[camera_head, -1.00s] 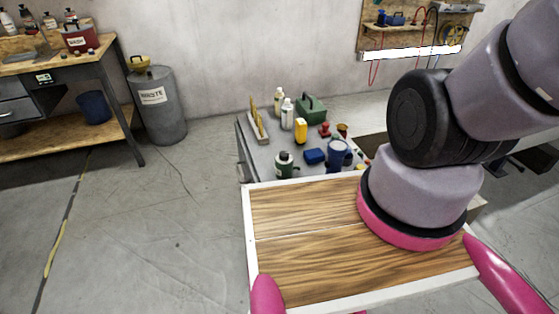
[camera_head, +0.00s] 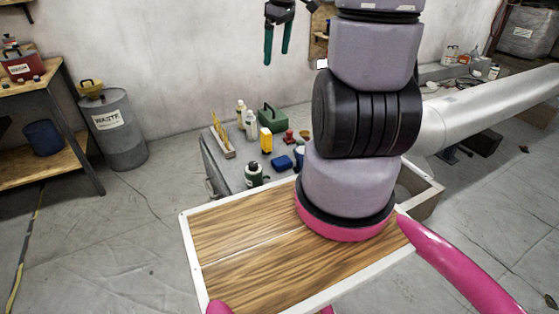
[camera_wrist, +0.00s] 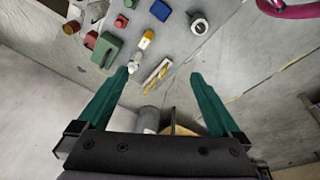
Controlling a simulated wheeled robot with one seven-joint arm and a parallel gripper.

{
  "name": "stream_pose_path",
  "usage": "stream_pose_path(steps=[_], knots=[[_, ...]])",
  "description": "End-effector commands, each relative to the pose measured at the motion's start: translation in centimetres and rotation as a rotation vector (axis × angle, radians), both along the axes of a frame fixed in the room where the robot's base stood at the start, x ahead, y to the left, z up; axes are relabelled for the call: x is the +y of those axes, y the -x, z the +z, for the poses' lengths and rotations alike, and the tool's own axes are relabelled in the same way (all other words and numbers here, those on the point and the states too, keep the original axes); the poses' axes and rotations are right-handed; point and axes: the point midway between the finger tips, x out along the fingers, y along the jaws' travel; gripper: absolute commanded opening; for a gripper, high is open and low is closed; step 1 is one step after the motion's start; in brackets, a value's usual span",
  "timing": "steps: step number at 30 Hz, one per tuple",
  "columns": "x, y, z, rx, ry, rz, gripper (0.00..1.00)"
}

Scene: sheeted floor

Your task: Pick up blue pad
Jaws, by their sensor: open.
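The blue pad (camera_head: 281,162) lies on the grey tabletop (camera_head: 228,158) beyond my wooden deck, near a dark green jar (camera_head: 254,175) and a yellow bottle (camera_head: 266,141). In the wrist view the blue pad (camera_wrist: 160,10) shows at the top edge. My gripper (camera_head: 277,52) hangs high against the wall, above and behind the table, with its two green fingers apart and empty. In the wrist view my gripper (camera_wrist: 159,76) is open, and its fingers point towards the tabletop's objects. My arm hides the table's right part.
A green box (camera_head: 272,116), white bottles (camera_head: 251,126) and a wooden rack with upright sticks (camera_head: 221,140) stand around the pad. A grey waste bin (camera_head: 115,130) and a workbench (camera_head: 75,120) are at the left. The floor between is clear.

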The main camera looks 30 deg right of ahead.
Motion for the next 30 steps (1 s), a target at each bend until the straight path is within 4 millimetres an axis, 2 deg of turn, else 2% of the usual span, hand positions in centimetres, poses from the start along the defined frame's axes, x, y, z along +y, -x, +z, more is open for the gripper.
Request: stream_pose_path(steps=[1, 9, 15, 18, 22, 30], knots=[[-1.1, -0.8, -2.3, 0.037, -0.002, 0.064, 1.0], [-5.4, -3.4, -13.5, 0.122, -0.051, 0.471, 1.0], [-7.4, -3.7, -22.3, 0.102, -0.142, 0.754, 1.0], [-7.8, -3.5, -26.0, 0.067, -0.185, 0.869, 1.0], [-7.9, -3.3, -29.4, 0.019, -0.22, 0.978, 1.0], [-7.2, -3.0, -32.7, -0.015, -0.239, 1.046, 1.0]])
